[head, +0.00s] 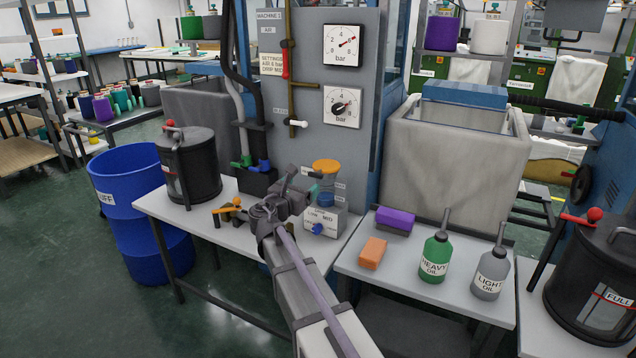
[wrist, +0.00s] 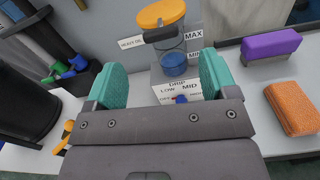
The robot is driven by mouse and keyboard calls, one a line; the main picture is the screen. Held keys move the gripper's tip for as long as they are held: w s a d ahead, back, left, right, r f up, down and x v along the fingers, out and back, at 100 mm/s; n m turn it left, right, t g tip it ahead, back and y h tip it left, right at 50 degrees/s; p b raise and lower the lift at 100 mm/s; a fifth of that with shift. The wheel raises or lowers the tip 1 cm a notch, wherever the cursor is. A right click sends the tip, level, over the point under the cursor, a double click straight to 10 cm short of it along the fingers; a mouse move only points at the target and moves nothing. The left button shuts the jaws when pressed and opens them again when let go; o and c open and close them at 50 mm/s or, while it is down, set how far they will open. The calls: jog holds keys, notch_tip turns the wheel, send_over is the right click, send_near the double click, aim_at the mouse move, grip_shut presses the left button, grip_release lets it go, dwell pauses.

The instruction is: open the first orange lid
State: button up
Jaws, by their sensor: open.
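An orange lid (head: 326,166) tops a clear oil cup with blue liquid (head: 326,190), which stands on a grey box (head: 322,220) at the back of the bench. In the wrist view the orange lid (wrist: 161,13) is at the top centre with a dark tab at its front, and it sits down on the cup (wrist: 174,62). My gripper (wrist: 158,80) is open, with its two teal fingers apart and nothing between them. The fingers point toward the box front and the cup, short of the lid. In the head view my wrist partly hides the fingers.
An orange block (head: 372,253), a purple-topped brush (head: 395,220), a green heavy oil bottle (head: 435,257) and a grey light oil bottle (head: 490,272) stand to the right. A black canister (head: 188,165) and coloured hose fittings (head: 262,165) stand to the left. A gauge panel (head: 310,70) rises behind.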

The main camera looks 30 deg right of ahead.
aim_at(318, 171)
jog(key=shift+n, duration=0.6)
jog(key=x, duration=1)
jog(key=shift+w+d, duration=0.25)
jog(key=shift+w, duration=0.05)
jog(key=shift+a+r, duration=0.1)
jog(key=shift+r, duration=0.05)
jog(key=c, duration=1.3)
